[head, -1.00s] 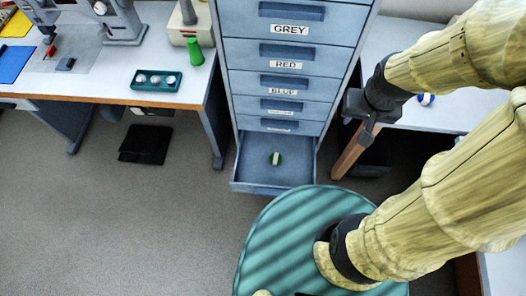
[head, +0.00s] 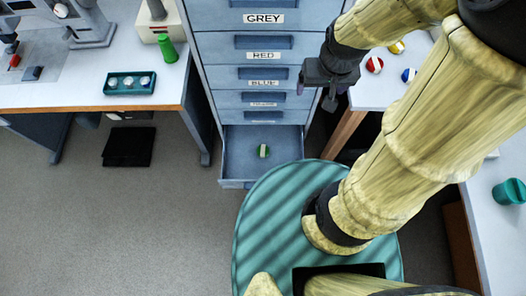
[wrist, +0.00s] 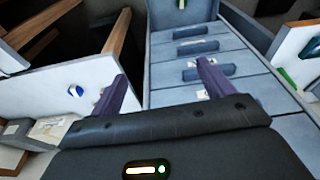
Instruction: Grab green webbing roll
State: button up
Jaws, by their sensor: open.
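A small roll with green edges and a pale band (head: 264,151), which looks like the green webbing roll, lies in the open bottom drawer (head: 235,160) of the blue-grey cabinet. In the wrist view a small green and pale thing, probably the same roll (wrist: 181,4), shows at the top edge. My gripper (head: 316,92) is open and empty, in front of the cabinet's right side, above and to the right of the roll. In the wrist view its two purple fingers (wrist: 162,78) stand apart with drawer fronts beyond them.
The drawers above are shut and labelled, among them GREY, RED and BLUE. Red-white (head: 374,64) and blue-white (head: 408,75) rolls lie on the right table. A teal cylinder (head: 509,192) stands at right.

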jog(key=w+a+f+n+g+b, duration=0.1)
jog(key=w+a+f+n+b, duration=0.2)
jog(key=f+b, duration=0.7)
jog(key=w+a+f+b, duration=0.3)
jog(key=w+f+b, duration=0.3)
jog(key=f, duration=0.9)
jog(key=n+g+b, duration=0.2)
jog(key=n+b, duration=0.1)
jog(key=b, duration=1.2)
send_over(264, 151)
notch_tip(264, 151, down, 24)
jog(key=shift+w+f, duration=0.15)
jog(key=shift+w, duration=0.15)
jog(key=shift+d, duration=0.1)
notch_tip(264, 151, down, 12)
jog(key=b, duration=0.5)
jog(key=shift+f, duration=0.1)
jog(key=f+b, duration=0.2)
jog(key=f, duration=0.1)
jog(key=f+b, duration=0.1)
jog(key=f, duration=0.1)
jog(key=shift+s+a+f, duration=0.15)
jog(key=shift+s+a, duration=0.05)
jog(key=shift+s, duration=0.1)
